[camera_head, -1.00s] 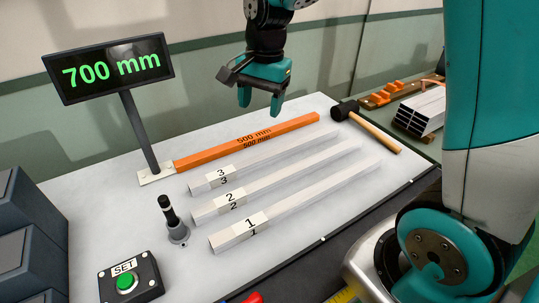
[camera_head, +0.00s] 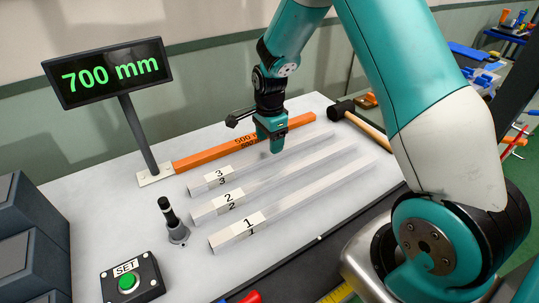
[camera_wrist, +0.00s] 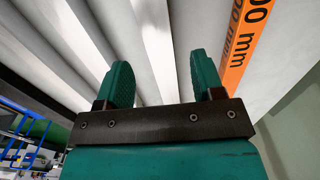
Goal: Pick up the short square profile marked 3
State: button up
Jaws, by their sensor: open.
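The short square profile marked 3 (camera_head: 211,181) is a pale bar lying on the white table, the one nearest the orange 500 mm bar (camera_head: 200,158). My gripper (camera_head: 274,149) is open, pointing down above the middle of profile 3, and hides part of it in the head view. In the wrist view profile 3 (camera_wrist: 157,42) runs lengthwise between my two open fingers (camera_wrist: 160,78). The fingers look empty; whether they touch the bar I cannot tell.
Profiles marked 2 (camera_head: 228,203) and 1 (camera_head: 246,227) lie parallel on the near side. A display reading 700 mm (camera_head: 110,72), a dark post (camera_head: 172,220) and a green SET button (camera_head: 128,281) stand left. A mallet (camera_head: 345,110) lies at the far right.

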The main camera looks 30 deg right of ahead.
aim_at(269, 157)
notch_tip(269, 157, down, 5)
jog(key=shift+a+f+p, duration=0.1)
jog(key=shift+p, duration=0.6)
jog(key=shift+c, duration=0.3)
grip_shut()
